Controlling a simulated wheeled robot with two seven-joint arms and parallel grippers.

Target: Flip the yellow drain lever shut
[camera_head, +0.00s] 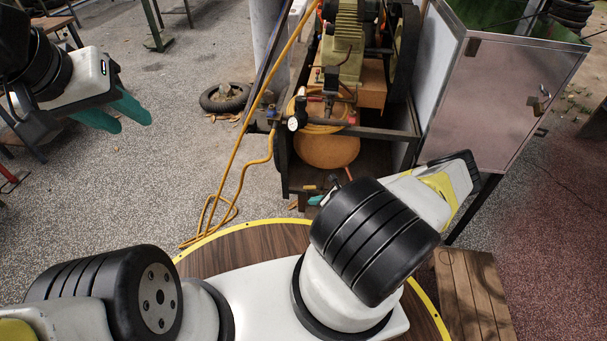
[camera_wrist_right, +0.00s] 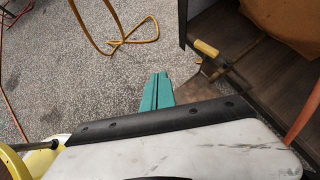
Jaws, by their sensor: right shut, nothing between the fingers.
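The yellow drain lever (camera_wrist_right: 206,48) shows in the right wrist view, at the end of a thin pipe (camera_wrist_right: 247,52) below the orange tank (camera_wrist_right: 290,18). Its handle slants across the pipe's line. My right gripper (camera_wrist_right: 157,76) is shut and empty, its teal fingers together, left of and below the lever in that view and apart from it. In the head view, my right fingertips (camera_head: 315,200) show just past my right wrist, below the tank (camera_head: 327,148); much of the gripper is hidden. My left gripper (camera_head: 122,112) is open and empty at the upper left.
The compressor cart's frame (camera_head: 372,132) surrounds the tank. A yellow hose (camera_head: 238,150) hangs down and loops on the gravel left of the cart. A pinkish cabinet (camera_head: 500,100) stands to the right, and a wooden crate (camera_head: 470,292) at the lower right.

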